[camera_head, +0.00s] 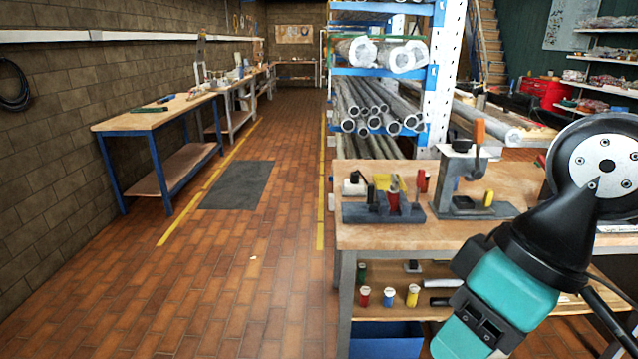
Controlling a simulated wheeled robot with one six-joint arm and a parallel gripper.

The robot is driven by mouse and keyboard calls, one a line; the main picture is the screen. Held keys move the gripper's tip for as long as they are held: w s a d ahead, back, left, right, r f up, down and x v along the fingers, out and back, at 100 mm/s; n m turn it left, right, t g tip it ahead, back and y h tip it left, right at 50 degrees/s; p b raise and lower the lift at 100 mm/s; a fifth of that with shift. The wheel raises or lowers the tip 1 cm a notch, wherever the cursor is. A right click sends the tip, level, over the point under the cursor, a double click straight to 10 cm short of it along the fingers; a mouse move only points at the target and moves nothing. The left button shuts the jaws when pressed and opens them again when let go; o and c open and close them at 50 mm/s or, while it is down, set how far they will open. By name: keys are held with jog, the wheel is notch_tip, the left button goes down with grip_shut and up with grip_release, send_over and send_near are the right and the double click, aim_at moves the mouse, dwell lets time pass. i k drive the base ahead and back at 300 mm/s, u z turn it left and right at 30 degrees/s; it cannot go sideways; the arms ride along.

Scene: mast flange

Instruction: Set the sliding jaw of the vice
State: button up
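No vice can be made out for certain. On the wooden bench at the right, a low dark-grey fixture (384,214) carries a red cylinder (393,201) and small black parts. Right of it stands a grey upright device (464,165) with an orange handle, a black knob and a yellow piece at its base. Either may be the vice; I cannot tell which, nor see a sliding jaw clearly. My gripper's fingers do not show. A large teal and black body (505,290) fills the right foreground and hides part of the bench; I cannot tell whether it is mine.
The wooden bench (375,236) has a lower shelf (390,312) with small coloured cylinders. A round grey disc (606,165) with holes is at the right edge. A pipe rack (372,72) stands behind. The brick floor (270,280) at left is free, with a dark mat (237,186).

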aim_at(381, 205)
jog(key=u, duration=0.1)
jog(key=i, duration=1.35)
jog(key=z, duration=0.8)
